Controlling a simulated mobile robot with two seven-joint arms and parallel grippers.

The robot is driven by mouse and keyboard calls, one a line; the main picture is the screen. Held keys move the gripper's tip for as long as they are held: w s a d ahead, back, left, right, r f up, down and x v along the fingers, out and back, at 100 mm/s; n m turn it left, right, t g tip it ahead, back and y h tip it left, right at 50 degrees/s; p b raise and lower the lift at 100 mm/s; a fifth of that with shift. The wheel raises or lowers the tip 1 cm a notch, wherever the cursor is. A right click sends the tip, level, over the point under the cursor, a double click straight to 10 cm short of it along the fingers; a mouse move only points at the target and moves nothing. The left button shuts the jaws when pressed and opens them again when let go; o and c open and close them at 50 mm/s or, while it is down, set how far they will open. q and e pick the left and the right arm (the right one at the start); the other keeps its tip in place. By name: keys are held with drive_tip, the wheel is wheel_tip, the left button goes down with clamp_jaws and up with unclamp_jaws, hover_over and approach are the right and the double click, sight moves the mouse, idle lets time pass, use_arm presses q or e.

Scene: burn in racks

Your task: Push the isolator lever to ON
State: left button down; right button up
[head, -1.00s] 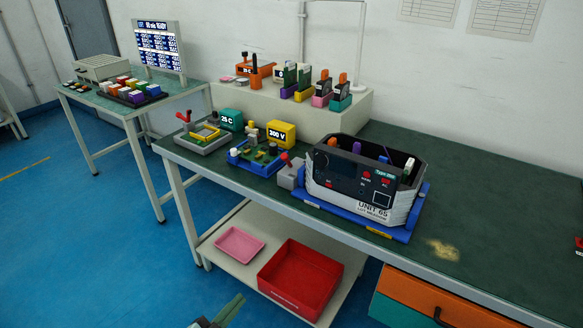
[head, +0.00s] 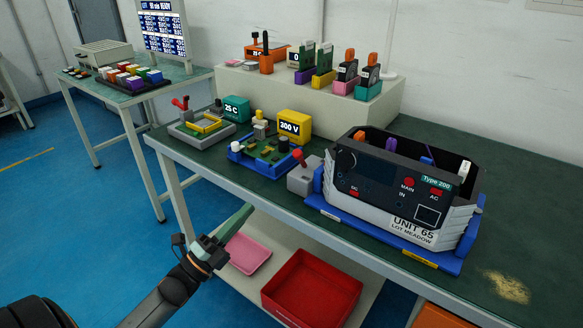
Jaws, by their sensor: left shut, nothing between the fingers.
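A grey box (head: 304,179) with a red-tipped lever (head: 298,156) stands at the left end of the blue base under Unit 65 (head: 400,190). The lever leans to the left; I cannot read any ON or OFF marking. Another red lever (head: 181,104) stands on a grey fixture (head: 187,133) at the table's far left. Which is the isolator is not labelled legibly. My left gripper (head: 247,209) is shut and empty, in front of the table's front edge and above the lower shelf, apart from both levers. My right gripper is out of view.
A blue circuit board fixture (head: 258,166), a yellow 300 V block (head: 294,125) and a teal 25 C block (head: 236,109) stand near the levers. A red bin (head: 312,287) and pink tray (head: 248,253) lie on the lower shelf.

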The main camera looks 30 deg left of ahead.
use_arm(q)
approach(301, 160)
drive_tip(key=w+r, duration=0.1)
drive_tip(key=r, duration=0.1)
drive_tip(key=w+r, duration=0.1)
drive_tip(key=w, duration=0.1)
drive_tip(key=shift+w+d+r, duration=0.1)
drive_tip(key=shift+d+r, duration=0.15)
drive_tip(key=shift+r, duration=0.1)
drive_tip(key=shift+w+d+r, duration=0.15)
drive_tip(key=shift+w+r, duration=0.1)
drive_tip(key=shift+w, duration=0.35)
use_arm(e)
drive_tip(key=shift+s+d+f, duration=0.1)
